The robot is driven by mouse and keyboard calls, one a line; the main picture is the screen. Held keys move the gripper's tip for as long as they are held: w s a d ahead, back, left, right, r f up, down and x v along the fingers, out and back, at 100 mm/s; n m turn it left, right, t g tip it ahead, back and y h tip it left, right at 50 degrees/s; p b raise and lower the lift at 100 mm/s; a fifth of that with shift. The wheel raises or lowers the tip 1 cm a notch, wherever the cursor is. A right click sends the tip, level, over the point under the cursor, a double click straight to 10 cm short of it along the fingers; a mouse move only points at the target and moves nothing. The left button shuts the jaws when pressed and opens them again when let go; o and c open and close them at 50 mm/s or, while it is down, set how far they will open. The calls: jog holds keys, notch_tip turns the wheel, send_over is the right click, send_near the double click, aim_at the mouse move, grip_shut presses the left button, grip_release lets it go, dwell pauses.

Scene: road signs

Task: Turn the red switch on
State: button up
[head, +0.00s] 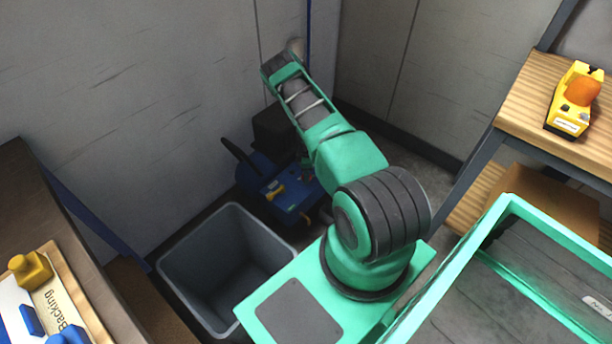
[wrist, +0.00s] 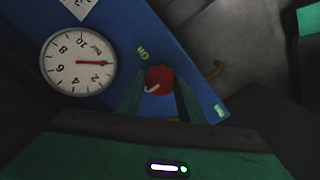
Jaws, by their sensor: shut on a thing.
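The red switch (wrist: 159,80) is a round red knob with a white pointer mark, seen in the wrist view on a blue panel (wrist: 185,45). The white mark points to the lower left in the picture. A green label reading "ON" upside down (wrist: 143,53) is just up and left of the knob. Another small green label (wrist: 219,110) is to the lower right. My gripper (wrist: 160,86) is shut on the knob, one dark green finger on each side. In the head view my arm hides the gripper and the knob.
A round gauge (wrist: 78,61) is left of the knob. In the head view a blue machine (head: 262,176) stands by the wall, partly behind my arm. A grey bin (head: 183,262) is in front of it. A wooden shelf (head: 520,115) holds a yellow device (head: 559,120) at right.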

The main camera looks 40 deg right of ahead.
jog(key=m, duration=0.4)
jog(key=shift+w+d, duration=0.1)
jog(key=shift+d, duration=0.05)
jog(key=m, duration=0.4)
jog(key=shift+m, duration=0.3)
jog(key=m, duration=0.4)
jog(key=shift+m, duration=2.2)
jog(key=o, duration=1)
jog(key=shift+o, duration=0.2)
